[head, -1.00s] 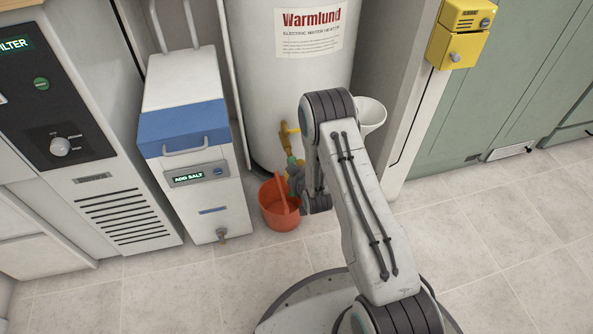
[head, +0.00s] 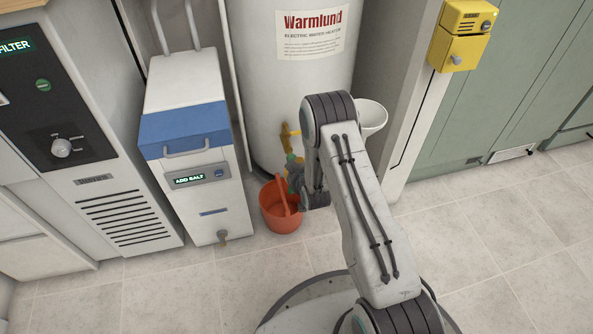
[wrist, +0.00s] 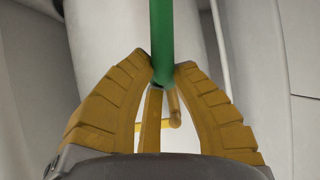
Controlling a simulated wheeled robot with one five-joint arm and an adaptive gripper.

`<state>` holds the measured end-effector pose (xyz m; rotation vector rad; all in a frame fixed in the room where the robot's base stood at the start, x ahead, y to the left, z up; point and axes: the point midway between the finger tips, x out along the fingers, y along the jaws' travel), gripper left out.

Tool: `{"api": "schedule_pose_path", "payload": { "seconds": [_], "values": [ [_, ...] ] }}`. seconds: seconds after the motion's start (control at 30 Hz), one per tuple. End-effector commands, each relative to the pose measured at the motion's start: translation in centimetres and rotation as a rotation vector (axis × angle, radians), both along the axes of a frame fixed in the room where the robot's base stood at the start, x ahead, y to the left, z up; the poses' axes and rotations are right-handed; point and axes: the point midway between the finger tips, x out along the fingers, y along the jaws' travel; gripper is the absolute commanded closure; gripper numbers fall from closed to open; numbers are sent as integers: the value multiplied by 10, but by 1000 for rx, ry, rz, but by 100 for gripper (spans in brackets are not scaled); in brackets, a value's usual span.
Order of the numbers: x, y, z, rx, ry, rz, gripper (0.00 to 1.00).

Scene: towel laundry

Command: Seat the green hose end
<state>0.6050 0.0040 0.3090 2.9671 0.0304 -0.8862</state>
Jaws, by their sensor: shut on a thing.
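The green hose end (wrist: 161,40) is a straight green length in the wrist view, running up out of the frame. My gripper (wrist: 168,73) has its yellow fingers closed around its lower part. A yellow fitting (wrist: 174,115) shows behind and below the fingertips; whether the hose touches it I cannot tell. My arm hides most of the gripper there.
A red bucket (head: 271,214) stands on the floor just below my gripper. The blue and white salt unit (head: 205,205) is close on the left. A white funnel-shaped vessel (head: 373,115) is behind my arm. The tiled floor at right is clear.

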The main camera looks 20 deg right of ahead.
Motion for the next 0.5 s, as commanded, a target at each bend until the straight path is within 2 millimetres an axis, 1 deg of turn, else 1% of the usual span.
{"api": "schedule_pose_path", "payload": {
  "seconds": [0.5],
  "values": [
    [18, 0, 0, 0, -1, 0, 100]
  ]
}}
